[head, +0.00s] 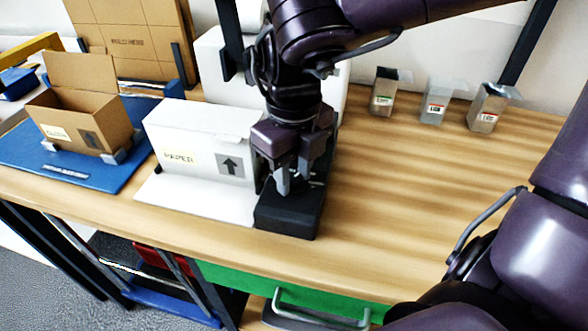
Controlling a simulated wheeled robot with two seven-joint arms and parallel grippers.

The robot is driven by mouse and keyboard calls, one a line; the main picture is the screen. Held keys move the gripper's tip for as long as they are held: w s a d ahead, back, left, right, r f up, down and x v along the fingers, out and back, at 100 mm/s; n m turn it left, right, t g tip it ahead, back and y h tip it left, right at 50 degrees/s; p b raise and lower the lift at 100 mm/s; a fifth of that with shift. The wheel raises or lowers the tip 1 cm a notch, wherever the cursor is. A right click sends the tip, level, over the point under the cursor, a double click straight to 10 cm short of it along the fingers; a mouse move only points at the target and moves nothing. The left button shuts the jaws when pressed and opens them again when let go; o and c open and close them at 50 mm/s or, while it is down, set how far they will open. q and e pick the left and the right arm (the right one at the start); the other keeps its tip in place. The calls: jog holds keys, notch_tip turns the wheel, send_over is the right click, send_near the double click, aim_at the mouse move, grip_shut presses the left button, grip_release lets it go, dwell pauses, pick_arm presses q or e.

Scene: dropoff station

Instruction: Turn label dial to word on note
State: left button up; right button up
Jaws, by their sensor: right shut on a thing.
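A black device (285,219) stands on the table beside a white box (205,130). My right gripper (283,188) comes down from above onto the top of this device. Its fingers are shut on what I take to be the label dial, which they mostly hide. The dial's words and pointer cannot be read. A pale yellow note (180,157) on the front of the white box reads "PAPER". An up-arrow label (231,166) is beside it. My left gripper is not in view.
An open cardboard box (82,110) sits on a blue mat (60,160) at the left. Three small containers (384,95) (436,103) (486,109) stand at the back right. The wooden table (400,190) is clear in front of them. A green drawer (250,281) is below.

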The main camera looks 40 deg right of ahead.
aim_at(293, 178)
jog(key=shift+w+r, duration=0.1)
jog(key=o, duration=1)
jog(key=shift+c, duration=0.2)
jog(key=shift+r, duration=0.4)
notch_tip(293, 178, up, 6)
jog(key=shift+r+p, duration=0.15)
jog(key=shift+p, duration=0.6)
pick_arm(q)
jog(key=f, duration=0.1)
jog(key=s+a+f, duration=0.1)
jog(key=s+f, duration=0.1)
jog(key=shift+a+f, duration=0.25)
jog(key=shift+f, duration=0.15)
pick_arm(e)
jog(key=shift+r, duration=0.3)
